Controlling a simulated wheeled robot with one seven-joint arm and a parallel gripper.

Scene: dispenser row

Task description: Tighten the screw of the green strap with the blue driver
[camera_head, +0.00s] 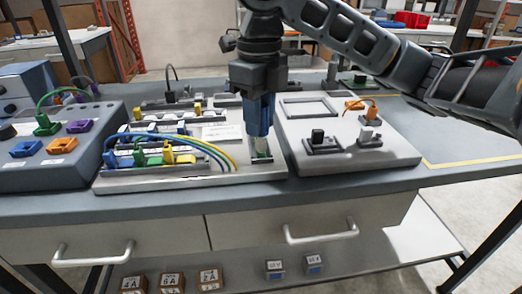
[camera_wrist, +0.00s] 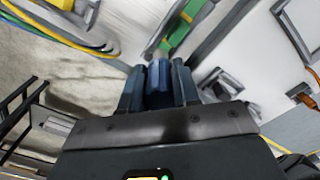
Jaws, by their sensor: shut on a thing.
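My gripper (camera_head: 258,118) points down over the right end of the white board. In the wrist view my gripper (camera_wrist: 158,78) has its two fingers shut on the blue driver (camera_wrist: 159,77), one on each side of the handle. The driver (camera_head: 259,122) looks about upright in the head view. A short green strap (camera_wrist: 177,35) lies on the board just beyond the driver's end; a little of the strap (camera_head: 263,152) shows below the driver in the head view. The screw is hidden, and I cannot tell whether the driver's tip touches it.
Blue, yellow and green cables (camera_head: 200,145) arch on the white board (camera_head: 135,181) left of my gripper. A grey panel with connectors (camera_head: 60,175) stands further left. A pale board with small fixtures (camera_head: 375,157) stands close on the right. The bench's right end (camera_head: 460,178) is clear.

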